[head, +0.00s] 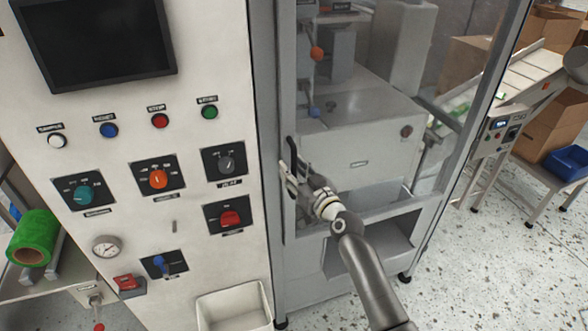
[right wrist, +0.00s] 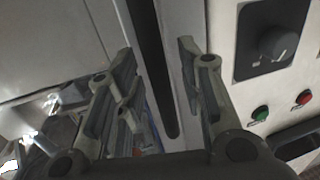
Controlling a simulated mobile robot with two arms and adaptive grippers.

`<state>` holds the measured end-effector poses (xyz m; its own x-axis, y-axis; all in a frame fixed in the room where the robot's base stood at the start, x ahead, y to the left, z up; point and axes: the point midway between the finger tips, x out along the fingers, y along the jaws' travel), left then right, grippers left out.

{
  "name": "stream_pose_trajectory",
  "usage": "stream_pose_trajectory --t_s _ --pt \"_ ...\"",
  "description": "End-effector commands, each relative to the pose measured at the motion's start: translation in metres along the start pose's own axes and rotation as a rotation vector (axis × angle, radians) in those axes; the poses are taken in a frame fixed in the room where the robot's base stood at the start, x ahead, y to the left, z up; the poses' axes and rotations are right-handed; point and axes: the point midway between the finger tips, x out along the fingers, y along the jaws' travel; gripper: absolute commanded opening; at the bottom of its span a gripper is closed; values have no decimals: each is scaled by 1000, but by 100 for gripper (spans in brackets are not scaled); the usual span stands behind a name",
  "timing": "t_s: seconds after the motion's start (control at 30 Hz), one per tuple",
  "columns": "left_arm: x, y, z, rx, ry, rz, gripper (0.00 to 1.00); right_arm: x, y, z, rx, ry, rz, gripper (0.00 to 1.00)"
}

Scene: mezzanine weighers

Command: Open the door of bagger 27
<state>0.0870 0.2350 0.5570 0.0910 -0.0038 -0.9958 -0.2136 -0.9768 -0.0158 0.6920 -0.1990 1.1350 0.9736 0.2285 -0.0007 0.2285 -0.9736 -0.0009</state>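The bagger's door (head: 360,125) is a clear panel in a grey frame, to the right of the white control panel. It looks shut. Its dark upright bar handle (head: 291,153) is near the door's left edge. My right gripper (head: 289,178) is at the lower part of this handle. In the right wrist view the handle (right wrist: 152,65) runs between the two fingers of my right gripper (right wrist: 158,70). The fingers are apart, with gaps beside the bar, so the gripper is open around it and not clamped. My left gripper is out of view.
The control panel (head: 130,215) left of the door carries knobs, buttons and a dark screen (head: 95,40). A white bin (head: 233,308) sits below it. A conveyor (head: 515,75), cardboard boxes and a blue crate (head: 567,162) stand at the right. Speckled floor is open at lower right.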

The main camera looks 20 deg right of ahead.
Motion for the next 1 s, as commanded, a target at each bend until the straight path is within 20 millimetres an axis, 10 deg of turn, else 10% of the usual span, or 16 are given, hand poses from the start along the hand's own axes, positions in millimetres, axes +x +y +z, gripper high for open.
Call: stream_pose_trajectory --t_s 0.23,0.5,1.0 --pt "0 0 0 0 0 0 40 1 0 0 0 0 0 35" --pt "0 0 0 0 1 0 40 0 0 0 0 0 0 1" --pt "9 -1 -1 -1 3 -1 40 -1 0 3 -3 0 -14 0"
